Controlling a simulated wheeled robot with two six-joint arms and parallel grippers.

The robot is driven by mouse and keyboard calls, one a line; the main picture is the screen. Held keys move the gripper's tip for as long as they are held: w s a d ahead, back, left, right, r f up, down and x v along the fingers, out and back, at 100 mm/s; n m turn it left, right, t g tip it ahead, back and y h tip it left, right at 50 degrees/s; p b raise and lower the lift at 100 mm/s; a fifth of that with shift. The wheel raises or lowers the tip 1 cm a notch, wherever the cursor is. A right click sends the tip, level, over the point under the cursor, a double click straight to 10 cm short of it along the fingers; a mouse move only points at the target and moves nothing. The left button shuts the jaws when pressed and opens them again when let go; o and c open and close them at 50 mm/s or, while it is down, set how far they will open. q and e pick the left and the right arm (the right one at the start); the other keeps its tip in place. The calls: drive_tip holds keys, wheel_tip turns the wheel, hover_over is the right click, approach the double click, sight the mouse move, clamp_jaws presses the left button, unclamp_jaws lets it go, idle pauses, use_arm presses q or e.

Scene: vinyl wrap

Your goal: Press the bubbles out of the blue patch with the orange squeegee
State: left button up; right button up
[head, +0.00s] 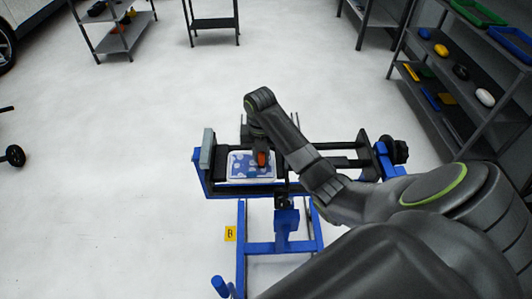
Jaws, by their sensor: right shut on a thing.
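The blue patch (240,166) lies on a white panel (233,180) held in the blue and black stand. Several pale round bubbles show on it. The orange squeegee (262,158) is at the right part of the patch. My right gripper (261,148) is above it and shut on it, reaching in from the right. I cannot tell whether the squeegee's edge touches the patch. My arm and gripper hide part of the patch's right side. My left gripper is not in view.
The blue stand (241,240) has a grey jaw (208,145) at its left and a black knob (398,151) at its right. A shelf rack (440,110) with several items stands at right. The floor at left is mostly clear.

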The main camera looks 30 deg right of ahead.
sight(238, 162)
drive_tip(key=shift+w+a, duration=0.15)
drive_tip(key=shift+a, duration=0.05)
drive_tip(key=shift+w+a+f, duration=0.1)
drive_tip(key=shift+w+a, duration=0.45)
drive_tip(key=shift+a, duration=0.35)
drive_tip(key=shift+a, duration=0.1)
drive_tip(key=shift+w+a, duration=0.6)
drive_tip(key=shift+a, duration=0.25)
drive_tip(key=shift+a, duration=0.1)
drive_tip(key=shift+w+a, duration=0.55)
drive_tip(key=shift+a, duration=0.3)
